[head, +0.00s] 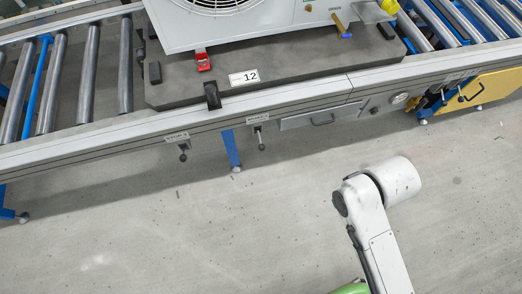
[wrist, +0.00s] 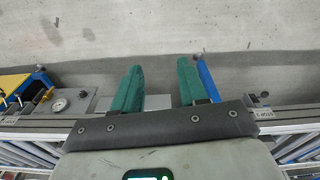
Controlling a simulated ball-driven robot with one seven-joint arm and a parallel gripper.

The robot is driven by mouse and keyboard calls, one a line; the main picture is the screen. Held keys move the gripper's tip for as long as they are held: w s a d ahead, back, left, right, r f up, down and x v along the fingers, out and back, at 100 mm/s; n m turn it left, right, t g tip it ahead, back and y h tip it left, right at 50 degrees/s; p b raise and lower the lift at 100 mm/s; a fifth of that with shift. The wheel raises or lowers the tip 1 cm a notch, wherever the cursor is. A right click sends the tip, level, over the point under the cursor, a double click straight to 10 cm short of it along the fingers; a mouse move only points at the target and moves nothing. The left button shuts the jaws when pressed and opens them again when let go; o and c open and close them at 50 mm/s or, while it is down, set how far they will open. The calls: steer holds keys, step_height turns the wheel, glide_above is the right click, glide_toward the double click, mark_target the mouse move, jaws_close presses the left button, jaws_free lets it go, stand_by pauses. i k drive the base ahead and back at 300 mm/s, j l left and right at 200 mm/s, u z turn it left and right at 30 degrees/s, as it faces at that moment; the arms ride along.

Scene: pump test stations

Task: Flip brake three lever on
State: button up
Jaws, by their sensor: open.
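The left lever (head: 182,152) and the right lever (head: 260,142) each have a small label above; the lettering is too small to read surely, so I cannot tell which is brake three. Both hang roughly downward. My gripper (wrist: 160,82) shows in the wrist view with two green fingers apart and nothing between them. The floor and part of the rail show behind it.
A grey pallet (head: 300,75) marked 12 carries a white fan unit (head: 190,30) on the rollers (head: 85,75). A drawer panel (head: 320,117), a gauge (head: 400,98) and a yellow panel (head: 490,90) lie to the right. The floor (head: 200,230) before the rail is clear.

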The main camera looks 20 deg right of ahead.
mark_target(262, 147)
steer(key=i+j, duration=0.25)
steer(key=j, duration=0.25)
steer(key=i+j, duration=0.3)
steer(key=j, duration=0.15)
steer(key=i+j+u, duration=0.1)
steer(key=i+j, duration=0.15)
steer(key=j, duration=0.25)
steer(key=i+j, duration=0.3)
steer(key=j, duration=0.15)
steer(key=i+j, duration=0.25)
steer(key=j, duration=0.2)
steer(key=u, duration=0.05)
